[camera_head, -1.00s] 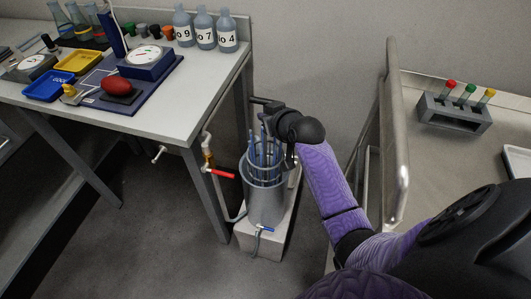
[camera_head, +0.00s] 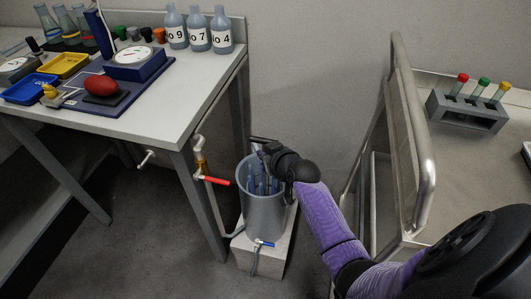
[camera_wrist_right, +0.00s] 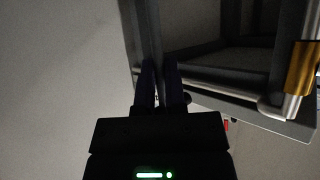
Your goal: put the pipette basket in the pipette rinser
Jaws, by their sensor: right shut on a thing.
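The pipette rinser (camera_head: 264,216) is a grey upright cylinder on a pale block, seen in the head view. The pipette basket (camera_head: 257,182), with its blue pipettes, is down inside the rinser's open top. The rinser wall hides most of it. My right gripper (camera_head: 262,149) is at the rinser's mouth and shut on the basket's upper part, which it largely covers. In the right wrist view my two fingers (camera_wrist_right: 159,75) are close together; the basket is hard to make out there. My left gripper is not in view.
A workbench (camera_head: 185,120) with bottles (camera_head: 198,32), trays and a balance stands left of the rinser. A red-handled tap (camera_head: 213,180) sticks out beside the rinser. A metal cart with a rail (camera_head: 408,130) and a tube rack (camera_head: 466,111) stands right.

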